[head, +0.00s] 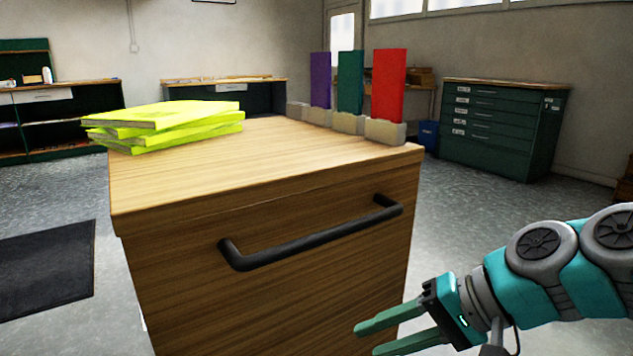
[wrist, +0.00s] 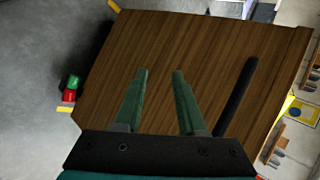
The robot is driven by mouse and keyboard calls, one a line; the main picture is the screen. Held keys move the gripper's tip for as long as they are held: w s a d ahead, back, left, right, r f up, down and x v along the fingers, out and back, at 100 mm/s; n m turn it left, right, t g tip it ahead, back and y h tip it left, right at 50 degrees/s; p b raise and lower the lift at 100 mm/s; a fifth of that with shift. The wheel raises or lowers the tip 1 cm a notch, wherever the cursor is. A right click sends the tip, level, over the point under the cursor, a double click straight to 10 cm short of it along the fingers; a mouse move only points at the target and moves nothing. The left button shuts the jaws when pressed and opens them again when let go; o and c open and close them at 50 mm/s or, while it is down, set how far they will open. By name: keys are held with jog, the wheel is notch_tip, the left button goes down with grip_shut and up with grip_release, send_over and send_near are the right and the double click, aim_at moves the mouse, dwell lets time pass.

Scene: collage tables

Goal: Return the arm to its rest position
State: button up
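My arm reaches in from the right of the head view. My gripper (head: 366,341) is low in front of the wooden cabinet (head: 190,275), below and to the right of its black bar handle (head: 310,240). The two green fingers are parted with nothing between them. In the wrist view my gripper (wrist: 160,73) shows open against the wood front (wrist: 185,40), with the handle (wrist: 238,95) to the right of the fingers. The fingers do not hold the handle; I cannot tell how far they are from the wood.
A stack of yellow-green books or folders (head: 165,122) lies on the cabinet top. Purple (head: 320,80), green (head: 350,82) and red (head: 388,85) upright panels stand in grey blocks at its back right edge. A dark green drawer unit (head: 490,130) stands behind.

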jog(key=s+d+f+n+g+h+p, duration=0.2)
jog(key=s+d+f+h+p, duration=0.1)
jog(key=s, duration=0.4)
jog(key=s+d+f+n+g+h+p, duration=0.2)
jog(key=s+d+f+h+p, duration=0.1)
jog(key=s+f+h, duration=0.3)
jog(key=shift+s+d+g+h+p, duration=0.25)
jog(key=shift+s+g+p, duration=0.2)
jog(key=shift+s, duration=0.25)
jog(key=shift+s, duration=0.1)
dwell(0.3)
